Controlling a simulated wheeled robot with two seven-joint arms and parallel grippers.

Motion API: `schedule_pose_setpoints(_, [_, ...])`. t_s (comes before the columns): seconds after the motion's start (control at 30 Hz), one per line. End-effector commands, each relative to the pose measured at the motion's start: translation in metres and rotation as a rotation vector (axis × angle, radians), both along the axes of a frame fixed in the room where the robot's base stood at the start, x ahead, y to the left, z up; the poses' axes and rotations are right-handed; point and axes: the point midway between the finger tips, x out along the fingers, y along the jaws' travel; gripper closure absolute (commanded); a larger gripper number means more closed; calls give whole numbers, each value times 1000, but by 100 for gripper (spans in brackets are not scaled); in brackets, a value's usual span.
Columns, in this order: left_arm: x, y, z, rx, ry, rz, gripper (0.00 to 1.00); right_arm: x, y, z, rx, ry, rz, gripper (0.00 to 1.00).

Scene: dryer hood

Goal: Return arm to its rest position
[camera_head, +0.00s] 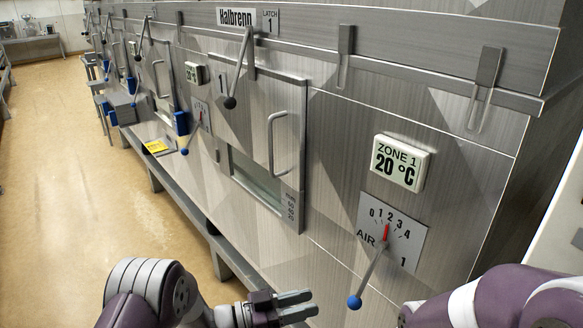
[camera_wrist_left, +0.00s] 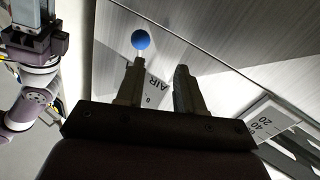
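My left gripper (camera_head: 306,306) is low in the head view, in front of the dryer hood panel. Its two fingers are apart with nothing between them; the left wrist view (camera_wrist_left: 158,88) shows the same gap. The AIR lever's blue knob (camera_head: 354,302) hangs to the right of the left gripper, apart from it. The blue knob also shows beyond the fingers in the left wrist view (camera_wrist_left: 141,39). My right arm (camera_head: 500,300) enters at the lower right of the head view. Its gripper shows partly at the top left of the left wrist view (camera_wrist_left: 32,22), its fingers unclear.
The AIR dial (camera_head: 392,232) has a red pointer near 2. Above it, the Zone 1 display (camera_head: 400,163) reads 20 °C. A door handle (camera_head: 272,143) and a black-knobbed latch lever (camera_head: 238,75) stick out from the panel. Open floor (camera_head: 90,190) lies to the left.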

Motion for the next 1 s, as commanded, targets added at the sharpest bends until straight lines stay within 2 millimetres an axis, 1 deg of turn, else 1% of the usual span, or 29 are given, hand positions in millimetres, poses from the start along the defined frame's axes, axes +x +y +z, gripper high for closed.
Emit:
schedule_pose_setpoints(0.03, [12,6,-26,113,25,94,63,0,0,0,0,0,0,57])
schedule_pose_setpoints(0.07, [21,15,-45,212,47,174,63,0,0,0,0,0,0,57])
schedule_pose_setpoints(0.1, [35,33,-65,362,86,292,63,0,0,1,0,0,0,57])
schedule_pose_setpoints(0.13, [42,53,-76,482,127,384,63,0,0,4,0,0,0,57])
schedule_pose_setpoints(0.17, [44,76,-82,605,179,473,63,0,0,8,0,0,0,57])
schedule_pose_setpoints(0.2, [39,109,-86,762,268,579,63,0,0,14,0,0,0,57])
schedule_pose_setpoints(0.23, [29,134,-83,870,351,648,63,0,0,19,0,0,0,57])
schedule_pose_setpoints(0.27, [11,158,-78,970,447,706,63,0,0,24,0,0,0,57])
schedule_pose_setpoints(0.3, [-19,184,-66,1081,587,763,63,0,0,31,0,0,0,57])
schedule_pose_setpoints(0.33, [-44,198,-56,1141,690,790,63,0,0,35,0,0,0,57])
schedule_pose_setpoints(0.37, [-68,207,-45,1182,790,807,63,0,0,39,0,0,0,57])
schedule_pose_setpoints(0.4, [-99,214,-29,1216,908,820,63,0,0,45,0,0,0,57])
schedule_pose_setpoints(0.47, [-138,216,-5,1228,1054,827,63,0,0,52,0,0,0,57])
schedule_pose_setpoints(0.5, [-157,214,11,1214,1126,834,63,0,0,58,0,0,0,57])
schedule_pose_setpoints(0.53, [-168,212,24,1192,1165,845,63,0,0,62,0,0,0,57])
schedule_pose_setpoints(0.57, [-173,211,37,1161,1180,864,63,0,0,67,0,0,0,57])
schedule_pose_setpoints(0.6, [-171,210,50,1126,1159,890,63,0,0,71,0,0,0,57])
schedule_pose_setpoints(0.7, [-163,211,61,1102,1121,910,63,0,0,73,0,0,0,57])
schedule_pose_setpoints(1.0, [-162,211,60,1103,1120,912,63,0,0,71,0,0,0,57])
